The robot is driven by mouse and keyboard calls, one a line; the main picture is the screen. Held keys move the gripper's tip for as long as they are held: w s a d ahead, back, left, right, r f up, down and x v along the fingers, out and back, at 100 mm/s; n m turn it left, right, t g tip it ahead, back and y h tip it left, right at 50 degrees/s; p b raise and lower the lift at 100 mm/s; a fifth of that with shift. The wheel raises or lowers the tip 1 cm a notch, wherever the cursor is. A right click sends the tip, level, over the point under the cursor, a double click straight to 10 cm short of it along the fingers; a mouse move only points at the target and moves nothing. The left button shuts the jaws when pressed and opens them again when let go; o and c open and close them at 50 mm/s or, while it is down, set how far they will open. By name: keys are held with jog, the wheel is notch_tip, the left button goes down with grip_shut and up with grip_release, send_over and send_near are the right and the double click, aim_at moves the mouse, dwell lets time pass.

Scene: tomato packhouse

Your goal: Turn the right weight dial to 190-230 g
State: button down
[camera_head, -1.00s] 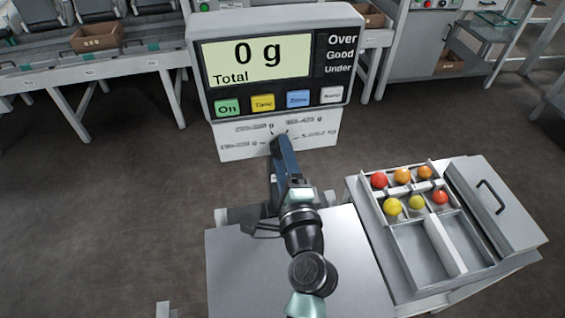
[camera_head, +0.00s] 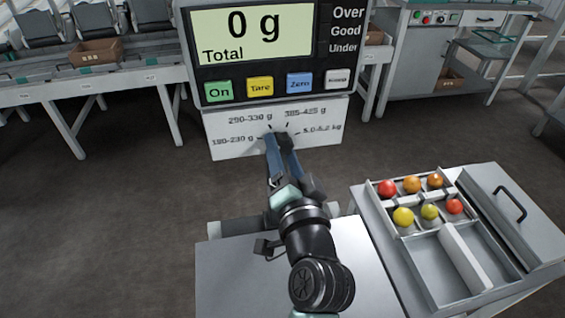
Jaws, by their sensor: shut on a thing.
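The dial panel (camera_head: 225,148) is a white plate under the scale display (camera_head: 262,88). Its printed marks read 190-230 g at lower left, 290-330 g at upper left, 385-425 g at upper right and 5.0-5.2 kg at right. My gripper (camera_head: 277,140) reaches up to the middle of these marks and is shut on the weight dial there. The fingers hide the dial almost wholly, so I cannot tell which mark it points to. The display reads 0 g Total.
Below the panel is a bare weighing plate (camera_head: 225,285), partly under my arm. At right, a divided tray (camera_head: 410,262) holds several tomatoes next to a handled lid (camera_head: 525,215). A conveyor with a brown box (camera_head: 97,52) stands at back left.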

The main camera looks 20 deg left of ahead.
jog(key=shift+n+b, duration=1.5)
jog(key=shift+n, duration=0.6)
jog(key=shift+c, duration=1.3)
grip_release()
jog(key=shift+d, duration=0.1)
jog(key=v, duration=1.3)
jog(key=shift+b, duration=0.4)
